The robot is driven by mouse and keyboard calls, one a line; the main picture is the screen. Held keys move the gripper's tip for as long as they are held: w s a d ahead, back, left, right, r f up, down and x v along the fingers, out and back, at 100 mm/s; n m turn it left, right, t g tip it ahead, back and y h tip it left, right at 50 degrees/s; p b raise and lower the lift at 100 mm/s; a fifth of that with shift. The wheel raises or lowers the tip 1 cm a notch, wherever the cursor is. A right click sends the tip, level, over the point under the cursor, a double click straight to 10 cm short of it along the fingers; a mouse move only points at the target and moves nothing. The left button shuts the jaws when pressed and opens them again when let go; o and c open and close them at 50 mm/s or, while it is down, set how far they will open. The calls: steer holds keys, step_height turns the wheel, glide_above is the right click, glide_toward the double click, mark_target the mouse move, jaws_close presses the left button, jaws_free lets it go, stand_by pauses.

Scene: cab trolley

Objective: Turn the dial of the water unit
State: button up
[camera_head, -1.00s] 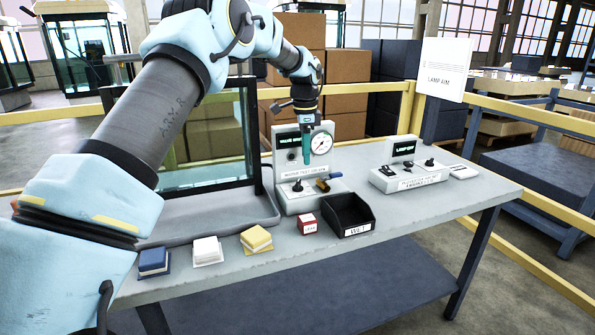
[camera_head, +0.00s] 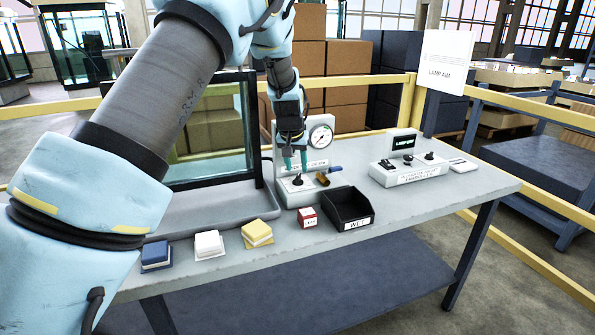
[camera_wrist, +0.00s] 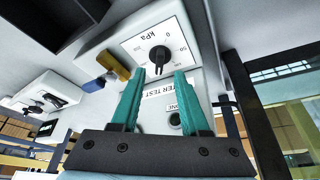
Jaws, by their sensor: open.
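The water unit (camera_head: 308,195) stands on the table with a round gauge (camera_head: 320,136) on its upright panel. Its dial, a black knob (camera_head: 297,181), sits on the low front part. In the wrist view the dial (camera_wrist: 159,54) is on a white plate marked kPa. My gripper (camera_head: 295,166) is open and points down just above the dial. In the wrist view the gripper's teal fingers (camera_wrist: 160,74) are apart, with the dial between and just beyond their tips. I cannot tell whether they touch it. The gripper hides part of the upright panel.
A black bin (camera_head: 348,205) and red box (camera_head: 307,217) stand in front. A lamp unit (camera_head: 408,172) is to the right. A glass tank (camera_head: 210,140) stands behind left.

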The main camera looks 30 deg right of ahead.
mark_target(298, 176)
steer(key=shift+p+x, duration=0.35)
steer(key=shift+x, duration=1.7)
steer(key=shift+s, duration=0.1)
steer(key=shift+c, duration=0.2)
jaws_close()
